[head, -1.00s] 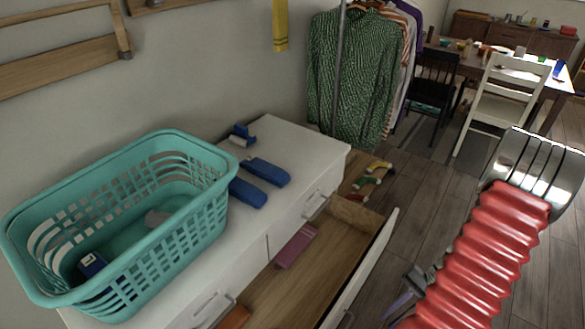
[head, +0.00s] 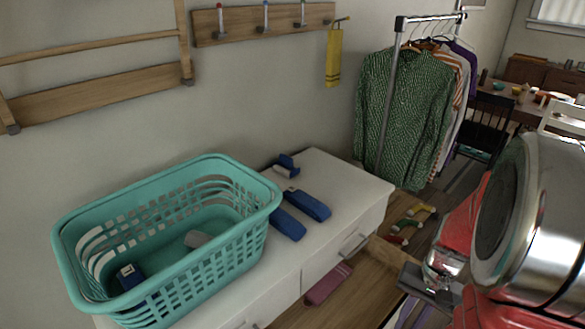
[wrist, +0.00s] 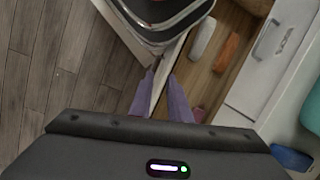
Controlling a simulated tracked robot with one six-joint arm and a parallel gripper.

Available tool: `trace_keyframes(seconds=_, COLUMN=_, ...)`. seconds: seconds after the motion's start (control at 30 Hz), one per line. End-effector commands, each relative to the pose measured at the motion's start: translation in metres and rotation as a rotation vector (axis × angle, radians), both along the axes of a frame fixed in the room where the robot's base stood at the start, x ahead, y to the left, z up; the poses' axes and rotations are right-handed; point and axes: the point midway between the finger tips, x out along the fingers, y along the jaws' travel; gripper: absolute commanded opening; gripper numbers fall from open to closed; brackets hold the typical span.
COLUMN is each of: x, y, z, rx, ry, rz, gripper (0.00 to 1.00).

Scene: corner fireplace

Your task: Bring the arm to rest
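My gripper (wrist: 162,84) shows in the wrist view with its two purple fingers apart and nothing seen held between them. It points down over the edge of the open drawer (wrist: 215,62), and I cannot tell how far above it is. In the head view my arm, with a red bellows and a metal link, fills the lower right. The gripper (head: 412,310) is partly cut off at the bottom there, near the drawer.
A white dresser (head: 345,190) bears a teal basket (head: 215,270) and blue objects (head: 307,204). The drawer holds a pink item (head: 328,284). A clothes rack (head: 390,90) stands behind, with small items (head: 408,226) on the floor.

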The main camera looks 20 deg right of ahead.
Motion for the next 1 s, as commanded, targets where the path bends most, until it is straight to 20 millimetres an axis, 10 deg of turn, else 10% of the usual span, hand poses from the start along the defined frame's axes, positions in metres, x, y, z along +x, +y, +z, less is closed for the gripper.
trace_keyframes(seconds=1.0, x=0.025, y=0.132, z=0.139, rx=-0.331, ry=-0.389, rz=0.501, gripper=0.17)
